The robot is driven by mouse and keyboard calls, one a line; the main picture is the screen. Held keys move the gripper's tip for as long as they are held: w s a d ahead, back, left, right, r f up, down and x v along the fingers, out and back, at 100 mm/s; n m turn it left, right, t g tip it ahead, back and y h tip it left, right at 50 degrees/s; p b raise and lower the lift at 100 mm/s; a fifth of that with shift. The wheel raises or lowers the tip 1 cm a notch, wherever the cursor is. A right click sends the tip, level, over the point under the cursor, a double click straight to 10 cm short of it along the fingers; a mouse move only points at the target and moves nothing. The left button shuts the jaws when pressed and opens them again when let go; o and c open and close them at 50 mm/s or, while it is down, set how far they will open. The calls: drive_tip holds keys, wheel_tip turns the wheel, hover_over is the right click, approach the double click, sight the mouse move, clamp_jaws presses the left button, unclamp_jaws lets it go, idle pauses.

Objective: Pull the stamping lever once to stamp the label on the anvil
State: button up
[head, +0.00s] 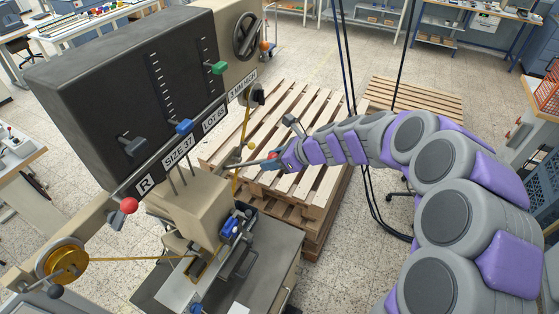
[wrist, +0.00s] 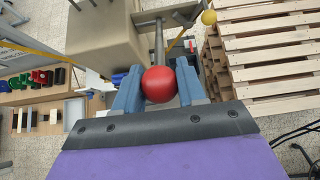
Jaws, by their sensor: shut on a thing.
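The foil stamping machine (head: 120,85) stands at the left in the head view, with a beige head block (head: 190,205) under its dark panel. The stamping lever is a grey rod (wrist: 158,45) ending in a red ball knob (wrist: 159,84). My gripper (wrist: 159,90) is shut on the red knob, with one blue-grey finger on each side. In the head view my gripper (head: 272,161) reaches in from the right to the lever's end and partly hides the knob. The anvil area (head: 198,268) lies below the head block. I cannot make out the label clearly.
A second red knob (head: 129,205) sits at the machine's left, above a gold foil reel (head: 66,262). Green (head: 218,68) and blue (head: 184,126) sliders are on the panel. Wooden pallets (head: 325,190) are stacked behind my gripper. Open floor lies beyond.

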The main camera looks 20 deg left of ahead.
drive_tip(key=shift+d+f+b, duration=0.25)
drive_tip(key=shift+d+f, duration=0.25)
drive_tip(key=shift+f, duration=0.25)
drive_tip(key=shift+d+f+b, duration=0.25)
drive_tip(key=shift+d+f, duration=0.2)
drive_tip(key=shift+f, duration=0.3)
drive_tip(key=shift+c, duration=0.3)
drive_tip(key=shift+d+f+b, duration=0.3)
drive_tip(key=shift+d+f, duration=0.05)
drive_tip(key=shift+f, duration=0.4)
drive_tip(key=shift+d+f+b, duration=0.25)
drive_tip(key=shift+d+f, duration=0.05)
drive_tip(key=shift+f, duration=0.55)
drive_tip(key=f, duration=0.1)
drive_tip(key=d+f+b, duration=0.1)
drive_tip(key=f, duration=0.1)
drive_tip(key=shift+f, duration=0.1)
